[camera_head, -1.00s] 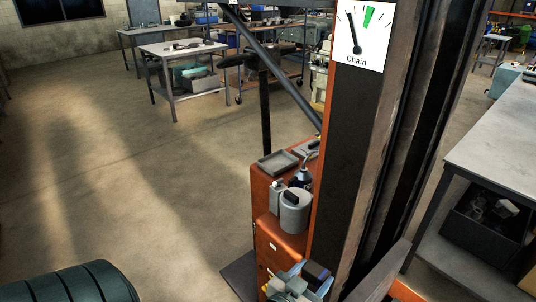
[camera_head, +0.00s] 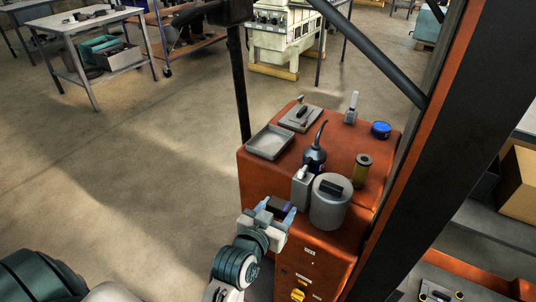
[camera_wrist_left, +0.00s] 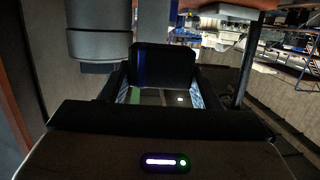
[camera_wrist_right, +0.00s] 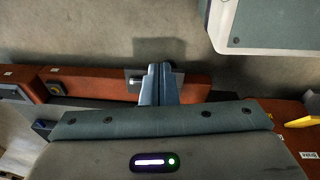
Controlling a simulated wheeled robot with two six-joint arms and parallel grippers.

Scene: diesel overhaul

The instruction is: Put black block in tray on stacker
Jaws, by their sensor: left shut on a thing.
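My left gripper (camera_head: 276,212) is shut on a black block (camera_head: 279,206), held beside the orange stacker (camera_head: 322,245), left of the grey cylinder. In the left wrist view the black block (camera_wrist_left: 162,66) shows upright between the two fingers. The tray (camera_head: 268,143), shallow, grey and empty, lies on the stacker's top at its left edge, beyond the gripper and apart from it. My right gripper (camera_wrist_right: 159,84) shows only in the right wrist view. Its fingers are together with nothing seen between them.
A grey cylinder (camera_head: 330,207) with a dark top piece, a grey bottle (camera_head: 301,188), an oil can (camera_head: 315,158), a yellowish canister (camera_head: 362,171) and a blue tin (camera_head: 381,130) stand on the stacker. Its mast (camera_head: 440,130) rises at right. Floor at left is open.

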